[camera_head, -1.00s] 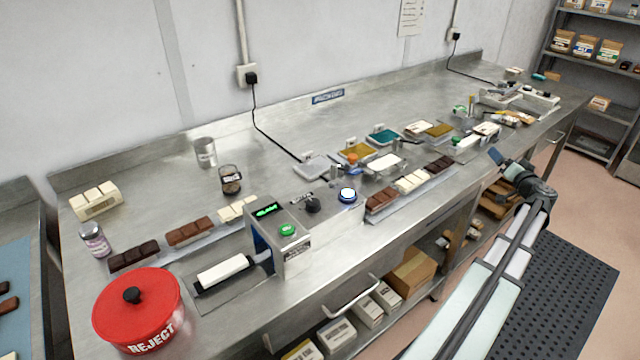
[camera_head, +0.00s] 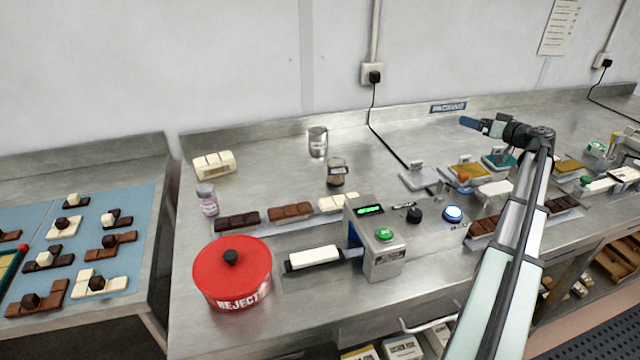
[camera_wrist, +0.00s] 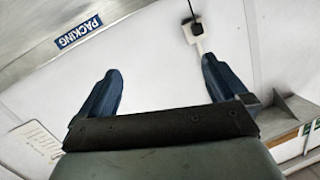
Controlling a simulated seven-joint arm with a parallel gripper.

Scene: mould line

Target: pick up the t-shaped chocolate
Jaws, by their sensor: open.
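Several small chocolates lie on a blue mat (camera_head: 140,205) at the left of the head view. They are dark, milk and white bars with a contrasting cube on them, such as a milk piece with a dark cube (camera_head: 112,243) and a white piece with a dark cube (camera_head: 105,285). Which one is T-shaped I cannot tell at this size. My gripper (camera_head: 468,123) is raised above the bench at the right, far from the mat. In the wrist view its two blue fingers (camera_wrist: 162,72) are apart with nothing between them.
A red reject pot (camera_head: 232,275) stands at the bench's front left, beside a grey machine (camera_head: 378,240) with a white bar at its front. Chocolate bars (camera_head: 290,211), a jar (camera_head: 208,200) and a metal cup (camera_head: 318,142) stand behind. A gap separates the two benches.

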